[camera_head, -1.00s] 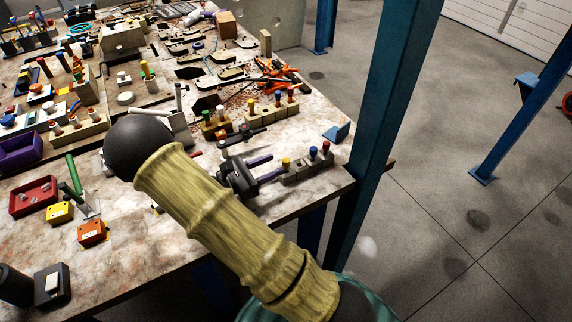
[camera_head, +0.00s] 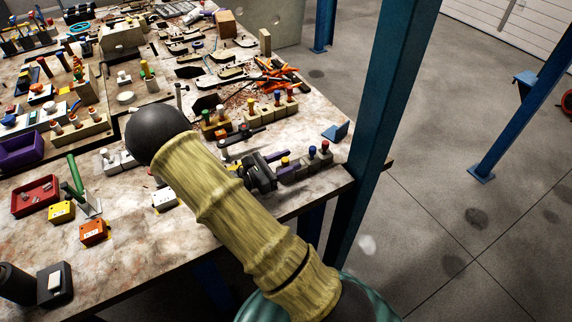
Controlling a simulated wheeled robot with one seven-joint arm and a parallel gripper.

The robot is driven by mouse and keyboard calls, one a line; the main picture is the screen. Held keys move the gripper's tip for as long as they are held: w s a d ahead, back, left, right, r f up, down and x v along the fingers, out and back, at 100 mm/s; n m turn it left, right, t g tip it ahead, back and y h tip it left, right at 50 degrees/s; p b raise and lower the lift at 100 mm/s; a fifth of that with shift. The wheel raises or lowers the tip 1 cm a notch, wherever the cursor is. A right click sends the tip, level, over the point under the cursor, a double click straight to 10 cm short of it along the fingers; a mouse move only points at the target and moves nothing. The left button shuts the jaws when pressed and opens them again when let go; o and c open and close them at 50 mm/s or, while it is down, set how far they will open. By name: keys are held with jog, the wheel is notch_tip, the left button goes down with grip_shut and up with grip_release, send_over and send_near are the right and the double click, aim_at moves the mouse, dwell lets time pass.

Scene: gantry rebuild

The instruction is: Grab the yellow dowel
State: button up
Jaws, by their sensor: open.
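A yellow dowel (camera_head: 285,161) stands at the near-left end of a row of grey blocks (camera_head: 316,163), beside a blue dowel (camera_head: 312,151) and a red dowel (camera_head: 325,146). My gripper (camera_head: 283,164) is open at this row, low over the table. Its purple fingers point right, one behind the yellow dowel and one along the front of the blocks. The dowel's top shows between them. I cannot tell whether either finger touches it. The lower part of the dowel is hidden by the block and finger.
My yellowish arm covers the middle of the table (camera_head: 150,245). Behind the gripper stands a tan block row (camera_head: 262,118) with several coloured pegs, one yellow-topped. A blue wedge (camera_head: 336,132) lies near the right edge, close to a blue post (camera_head: 375,130).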

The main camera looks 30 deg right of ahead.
aim_at(286, 159)
jog(key=shift+w, duration=0.1)
grip_shut()
notch_tip(286, 159, up, 10)
jog(key=shift+d+f, duration=0.1)
jog(key=shift+d, duration=0.05)
jog(key=shift+a, duration=0.25)
jog(key=shift+d, duration=0.1)
dwell(0.5)
